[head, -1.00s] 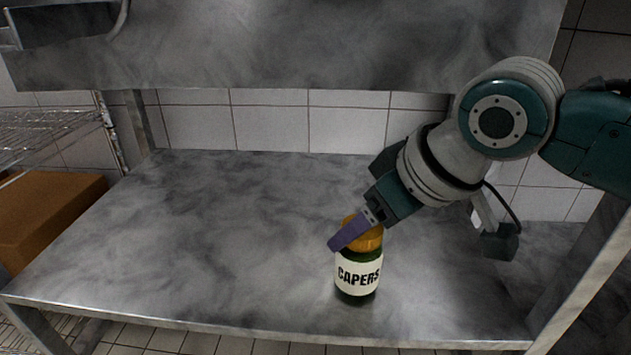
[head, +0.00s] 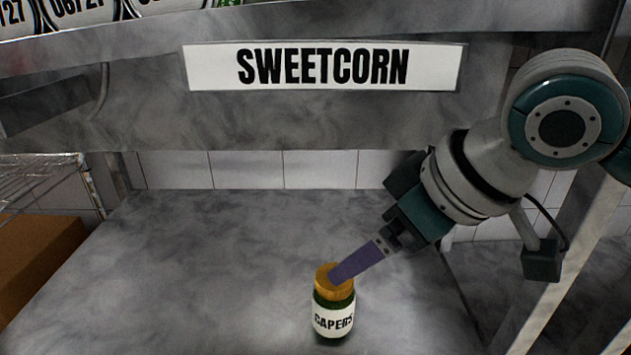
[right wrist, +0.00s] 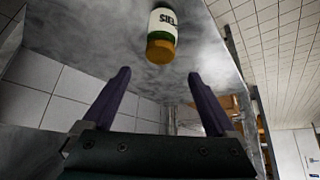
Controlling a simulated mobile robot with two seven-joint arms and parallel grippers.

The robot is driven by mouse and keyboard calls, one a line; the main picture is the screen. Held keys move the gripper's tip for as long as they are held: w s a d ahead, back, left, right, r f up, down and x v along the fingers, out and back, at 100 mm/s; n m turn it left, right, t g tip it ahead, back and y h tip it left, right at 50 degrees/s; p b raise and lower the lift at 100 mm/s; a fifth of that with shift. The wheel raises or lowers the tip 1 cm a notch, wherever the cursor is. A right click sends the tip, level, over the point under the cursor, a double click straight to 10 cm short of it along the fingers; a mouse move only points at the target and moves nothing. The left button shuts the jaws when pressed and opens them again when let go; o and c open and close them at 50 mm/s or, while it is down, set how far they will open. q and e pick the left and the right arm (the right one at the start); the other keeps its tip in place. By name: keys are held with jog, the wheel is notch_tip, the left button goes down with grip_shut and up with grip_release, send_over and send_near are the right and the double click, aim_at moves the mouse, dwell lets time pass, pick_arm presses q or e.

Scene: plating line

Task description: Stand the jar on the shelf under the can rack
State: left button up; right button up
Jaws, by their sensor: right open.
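The jar (head: 333,320), green with an orange lid and a white CAPERS label, stands upright on the grey shelf (head: 190,270) under the can rack (head: 330,125). In the right wrist view the jar (right wrist: 161,35) appears upside down, beyond the fingertips and apart from them. My right gripper (head: 342,270) comes in from the right; its purple finger overlaps the lid in the head view. In the wrist view the right gripper (right wrist: 158,77) is open with nothing between its fingers. My left gripper is not in view.
A SWEETCORN sign (head: 322,66) is on the rack's front, with several cans (head: 75,12) above at the top left. A brown box (head: 38,255) and wire shelving (head: 45,185) are at the left. The shelf left of the jar is clear.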

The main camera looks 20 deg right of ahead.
jog(key=s+a+f, duration=0.1)
jog(key=s+a, duration=0.2)
jog(key=s, duration=0.8)
jog(key=s+d+f+m+g+h, duration=0.1)
jog(key=s+d+m+g+h, duration=0.1)
jog(key=s+d, duration=0.4)
jog(key=s+m+h, duration=0.1)
jog(key=s, duration=0.3)
jog(key=shift+f+m+p, duration=0.35)
jog(key=shift+m, duration=0.05)
jog(key=shift+d, duration=0.1)
